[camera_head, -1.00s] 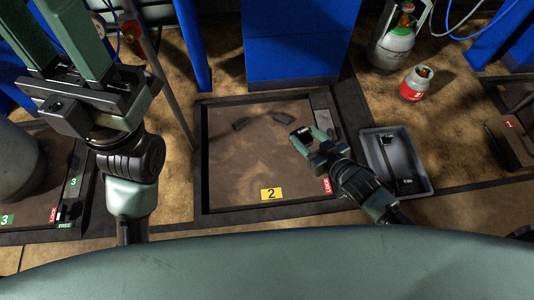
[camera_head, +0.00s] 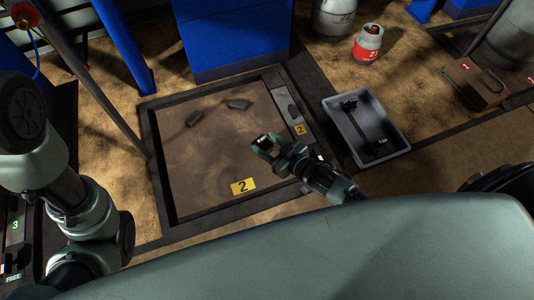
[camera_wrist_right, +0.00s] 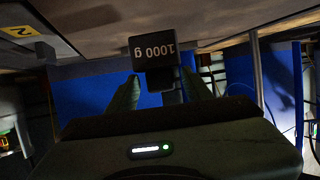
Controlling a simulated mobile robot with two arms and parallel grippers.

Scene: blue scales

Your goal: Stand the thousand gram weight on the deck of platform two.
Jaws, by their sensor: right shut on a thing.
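The thousand gram weight (camera_wrist_right: 152,45) is a dark block marked "1000 g" in the right wrist view, its lettering upside down in that picture. My right gripper (camera_head: 264,145) is shut on it, and the weight is small and mostly covered in the head view. The gripper is over the right part of the brown deck of platform two (camera_head: 200,170), which has a dark frame and a yellow "2" label (camera_head: 243,186). I cannot tell whether the weight touches the deck. My left gripper is out of view; only that arm's links show.
A grey tray (camera_head: 342,125) with a black item is right of the platform. A red-and-white cylinder (camera_head: 367,43) and a brown case (camera_head: 470,85) stand farther right. A blue column (camera_head: 232,50) rises behind.

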